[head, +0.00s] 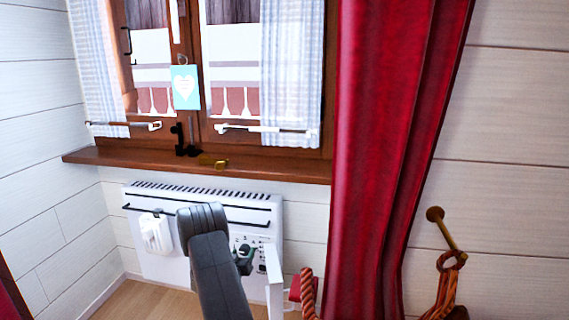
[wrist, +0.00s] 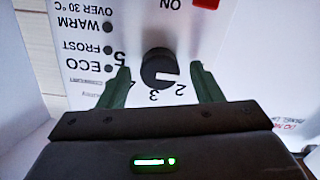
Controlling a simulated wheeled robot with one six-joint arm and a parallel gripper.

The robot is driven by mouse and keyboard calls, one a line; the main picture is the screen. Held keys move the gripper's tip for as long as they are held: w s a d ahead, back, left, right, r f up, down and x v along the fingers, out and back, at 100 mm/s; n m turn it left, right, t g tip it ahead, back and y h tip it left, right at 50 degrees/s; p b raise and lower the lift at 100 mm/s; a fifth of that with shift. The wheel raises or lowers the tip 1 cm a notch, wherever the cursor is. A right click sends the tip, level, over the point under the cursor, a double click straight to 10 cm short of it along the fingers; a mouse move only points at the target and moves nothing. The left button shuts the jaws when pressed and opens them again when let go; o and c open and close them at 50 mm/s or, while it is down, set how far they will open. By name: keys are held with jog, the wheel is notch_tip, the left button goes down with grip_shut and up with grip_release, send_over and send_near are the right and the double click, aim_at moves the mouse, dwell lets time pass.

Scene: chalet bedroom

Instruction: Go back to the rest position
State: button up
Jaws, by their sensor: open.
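My gripper (head: 244,260) is in front of the control panel at the right end of the white wall heater (head: 160,268). In the wrist view my gripper (wrist: 161,72) is open, with one green finger on each side of a black round dial (wrist: 157,70). The dial has a notch and numbers around it; 2, 3 and 5 can be read. Whether the fingers touch the dial I cannot tell. In the head view my arm hides part of the heater front.
A white flap (head: 274,284) stands out at the heater's right end, close to my gripper. The wooden sill (head: 120,158) runs above the heater. A red curtain (head: 375,160) hangs at the right. A white box (head: 156,233) hangs on the heater's left side.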

jog(key=m+b, duration=0.1)
jog(key=m, duration=0.4)
jog(key=shift+d+m, duration=0.1)
jog(key=shift+m, duration=0.3)
jog(key=m, duration=0.5)
jog(key=shift+m, duration=0.3)
